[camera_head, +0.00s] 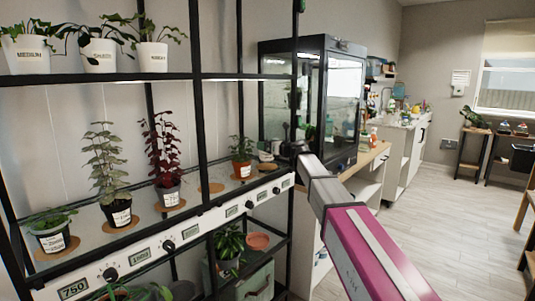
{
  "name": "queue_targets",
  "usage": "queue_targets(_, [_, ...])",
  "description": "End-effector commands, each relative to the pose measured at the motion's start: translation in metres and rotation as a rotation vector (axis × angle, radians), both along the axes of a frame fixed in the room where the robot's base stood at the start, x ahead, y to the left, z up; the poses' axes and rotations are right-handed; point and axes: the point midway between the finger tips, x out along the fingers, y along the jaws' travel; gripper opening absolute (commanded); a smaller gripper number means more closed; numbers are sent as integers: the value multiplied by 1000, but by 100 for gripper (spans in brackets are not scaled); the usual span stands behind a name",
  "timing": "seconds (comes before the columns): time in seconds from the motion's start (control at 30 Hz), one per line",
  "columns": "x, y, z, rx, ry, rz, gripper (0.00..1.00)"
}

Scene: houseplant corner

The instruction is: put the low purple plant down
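My magenta and grey arm reaches from the lower right to the right end of the plant shelf. My gripper (287,147) is small and dark there, in front of the glass cabinet; its fingers blend into the dark frame, and I cannot tell whether it holds anything. I cannot make out a low purple plant. A tall dark red-purple plant (163,145) stands upright in a grey pot on a round cork mat.
On the same shelf stand a tall green plant (106,165) and a low green plant (50,220). White-potted plants (100,50) stand above. Black shelf posts (198,100) and the glass cabinet (345,95) bound the space. Floor (440,200) is clear at right.

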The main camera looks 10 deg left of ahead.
Motion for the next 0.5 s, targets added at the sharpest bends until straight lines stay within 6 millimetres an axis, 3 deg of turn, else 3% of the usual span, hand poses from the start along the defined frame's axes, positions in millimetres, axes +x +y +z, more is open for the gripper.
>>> queue_targets(0.23, [-1,0,-32,1,1,0,53])
queue_targets(0.5, [0,0,-33,1,-1,0,53])
